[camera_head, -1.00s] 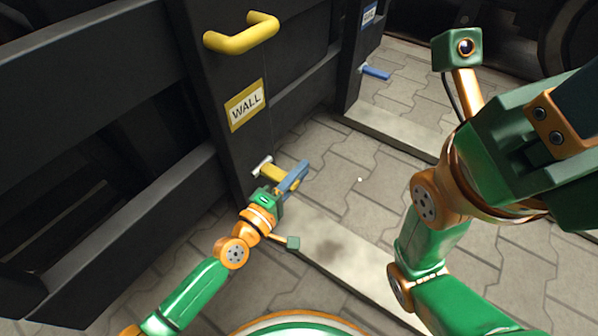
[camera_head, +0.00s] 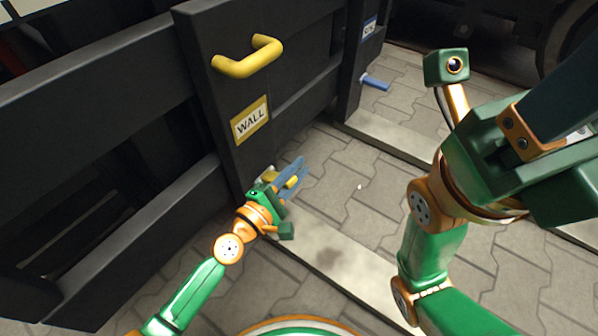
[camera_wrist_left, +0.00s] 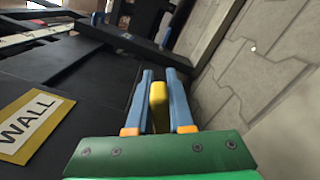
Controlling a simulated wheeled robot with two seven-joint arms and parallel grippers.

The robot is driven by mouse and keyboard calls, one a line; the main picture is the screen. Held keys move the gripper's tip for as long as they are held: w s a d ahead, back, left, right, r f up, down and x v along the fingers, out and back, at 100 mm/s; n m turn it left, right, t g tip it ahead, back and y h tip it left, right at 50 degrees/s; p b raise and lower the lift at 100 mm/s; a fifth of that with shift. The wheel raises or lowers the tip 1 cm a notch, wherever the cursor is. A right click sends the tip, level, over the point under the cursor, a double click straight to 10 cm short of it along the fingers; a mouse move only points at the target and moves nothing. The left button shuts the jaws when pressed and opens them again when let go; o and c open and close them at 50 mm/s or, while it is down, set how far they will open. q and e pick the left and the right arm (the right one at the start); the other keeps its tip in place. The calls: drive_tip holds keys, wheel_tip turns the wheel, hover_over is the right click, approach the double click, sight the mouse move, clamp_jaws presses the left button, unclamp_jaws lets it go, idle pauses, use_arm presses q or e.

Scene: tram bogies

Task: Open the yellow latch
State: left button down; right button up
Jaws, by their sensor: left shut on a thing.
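The yellow latch (camera_head: 292,181) is low on the dark panel, below the yellow "WALL" label (camera_head: 250,120). My left gripper (camera_head: 293,172) is shut on it. In the left wrist view the latch (camera_wrist_left: 158,103) stands between the two blue fingers of my left gripper (camera_wrist_left: 160,98). The fingers and palm hide part of the latch and its mount. My right gripper (camera_head: 560,85) is partly in view at the upper right, cut off by the picture edge. One dark blue finger shows, so its opening cannot be judged.
A yellow handle (camera_head: 248,57) sits on the panel above the label. A blue latch (camera_head: 376,82) is on a farther post with a blue label (camera_head: 369,28). Dark rails (camera_head: 100,75) run along the left. The paved floor (camera_head: 350,180) to the right is open.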

use_arm(q)
drive_tip(key=shift+w+a+r+n, duration=0.2)
drive_tip(key=shift+r+n, duration=0.2)
drive_tip(key=shift+n, duration=0.3)
drive_tip(key=c, duration=0.8)
unclamp_jaws()
